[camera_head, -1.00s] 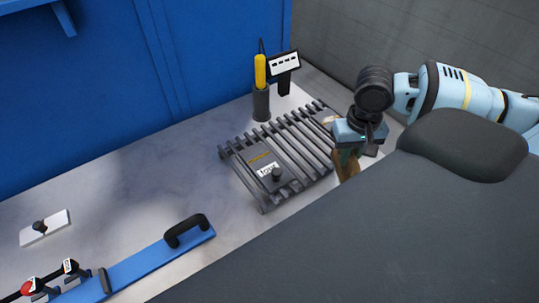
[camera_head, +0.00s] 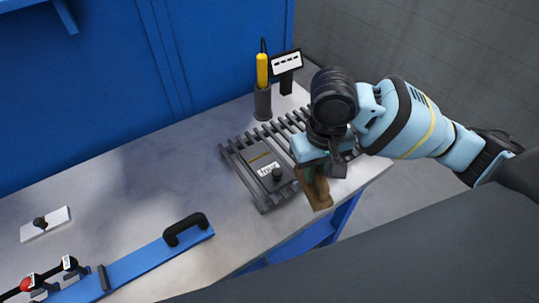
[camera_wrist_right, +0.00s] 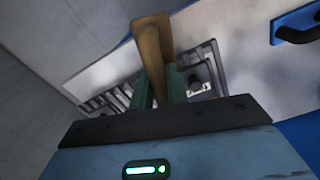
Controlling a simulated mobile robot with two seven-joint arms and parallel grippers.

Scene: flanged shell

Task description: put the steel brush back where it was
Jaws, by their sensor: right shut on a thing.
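The steel brush shows as a brown wooden piece (camera_head: 319,192) below my right gripper (camera_head: 314,172). The gripper is shut on it, near the right front side of the slatted grey rack. In the right wrist view the wooden piece (camera_wrist_right: 152,48) stands between the two green fingers (camera_wrist_right: 159,88) and sticks out beyond them. Its bristles cannot be made out. I cannot tell whether the brush touches anything below. My left gripper is out of view.
The slatted rack (camera_head: 240,165) carries a dark labelled plate with a knob (camera_head: 277,174). Behind it stand a dark cup (camera_head: 263,103) with a yellow-handled tool and a black stand with a white display (camera_head: 286,63). A blue bar with a black handle (camera_head: 187,229) lies front left.

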